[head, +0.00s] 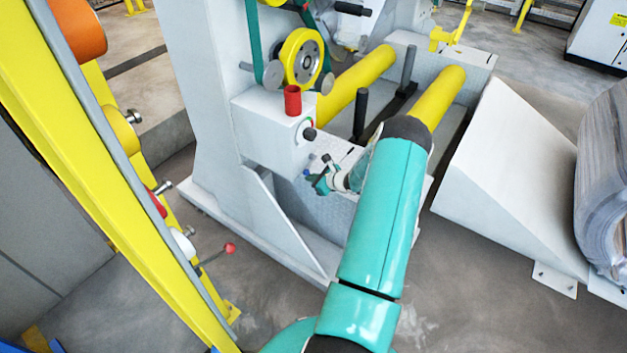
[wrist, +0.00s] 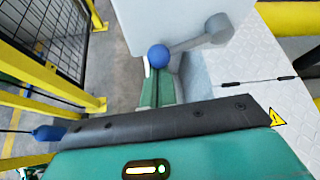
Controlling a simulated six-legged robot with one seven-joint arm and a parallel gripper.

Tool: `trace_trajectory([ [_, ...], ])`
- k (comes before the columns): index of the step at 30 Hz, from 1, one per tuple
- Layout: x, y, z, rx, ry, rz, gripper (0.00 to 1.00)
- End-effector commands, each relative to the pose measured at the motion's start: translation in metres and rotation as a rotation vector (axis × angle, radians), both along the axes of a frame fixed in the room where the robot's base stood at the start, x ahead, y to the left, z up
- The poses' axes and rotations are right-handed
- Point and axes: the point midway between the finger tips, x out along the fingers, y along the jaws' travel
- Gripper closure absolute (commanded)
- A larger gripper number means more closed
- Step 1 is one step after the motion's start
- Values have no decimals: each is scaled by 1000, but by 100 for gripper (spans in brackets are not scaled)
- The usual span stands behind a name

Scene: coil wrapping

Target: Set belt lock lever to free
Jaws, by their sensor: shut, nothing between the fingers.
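A lever with a blue ball knob (wrist: 158,56) and a grey arm (wrist: 190,42) is mounted on the side of the white machine housing; I take it as the belt lock lever. Its blue knob also shows small in the head view (head: 307,172). No marking for free or locked is readable. My gripper (head: 318,182) is at the knob. In the wrist view my green fingers (wrist: 163,82) are shut, with nothing between them, and their tips end beside or just behind the knob. Whether they touch it, I cannot tell.
Above stand a red cylinder (head: 292,101), a black knob (head: 309,134) and a yellow pulley (head: 302,58) with a green belt. Yellow rollers (head: 355,84) lie behind. A yellow frame (head: 105,165) with a red-knobbed lever (head: 229,249) is at left. A white ramp (head: 500,165) is at right.

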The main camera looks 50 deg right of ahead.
Motion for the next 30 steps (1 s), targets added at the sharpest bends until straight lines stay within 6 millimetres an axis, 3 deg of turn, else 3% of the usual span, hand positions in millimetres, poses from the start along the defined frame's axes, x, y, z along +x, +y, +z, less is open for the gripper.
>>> trace_trajectory([
  [30, -1, 2, 12, 0, 0, -1, 100],
])
